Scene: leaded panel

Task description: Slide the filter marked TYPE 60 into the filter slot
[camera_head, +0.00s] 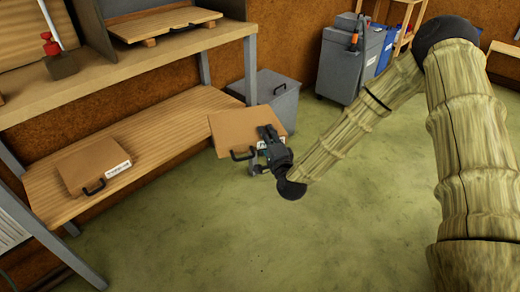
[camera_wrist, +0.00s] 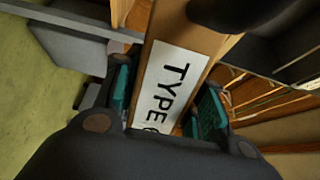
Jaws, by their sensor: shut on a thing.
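A flat square brown filter (camera_head: 235,128) with a dark handle is in my gripper (camera_head: 268,142), held in the air beyond the right end of the lower wooden shelf. In the wrist view, my teal-padded fingers (camera_wrist: 165,100) are shut on either side of the filter's edge (camera_wrist: 192,22). I cannot make out the filter slot for certain.
The wooden lower shelf (camera_head: 150,130) is mostly bare right of the second filter. Above it, a worktop (camera_head: 120,65) carries a grey housing and a wooden board (camera_head: 165,22). A grey bin (camera_head: 272,95) stands behind the held filter. Green floor in front is clear.

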